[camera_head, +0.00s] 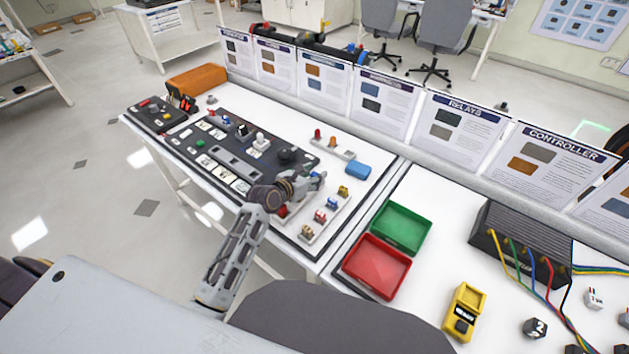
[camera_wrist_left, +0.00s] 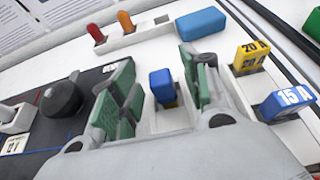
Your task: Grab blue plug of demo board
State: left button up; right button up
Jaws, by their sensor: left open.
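A blue plug (camera_wrist_left: 163,86) stands upright on a pale base in the left wrist view, between the two green-padded fingers of my left gripper (camera_wrist_left: 157,78). The fingers are apart, with visible gaps on both sides of the plug. In the head view my left gripper (camera_head: 312,181) hangs over the right part of the black demo board (camera_head: 235,135), and I cannot make out the plug there for sure. My right gripper is not in view.
Yellow (camera_wrist_left: 250,55) and blue (camera_wrist_left: 286,103) labelled fuses stand right of the gripper. A blue block (camera_head: 358,170) and a strip with red and orange plugs (camera_head: 332,147) lie behind. Green (camera_head: 401,228) and red (camera_head: 376,266) trays stand to the right. A black knob (camera_wrist_left: 62,97) is left.

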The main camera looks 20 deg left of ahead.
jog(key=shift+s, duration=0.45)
pick_arm(q)
jog(key=shift+c, duration=0.4)
jog(key=c, duration=0.5)
grip_shut()
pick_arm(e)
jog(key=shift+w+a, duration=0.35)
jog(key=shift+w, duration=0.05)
pick_arm(q)
jog(key=shift+r, duration=0.1)
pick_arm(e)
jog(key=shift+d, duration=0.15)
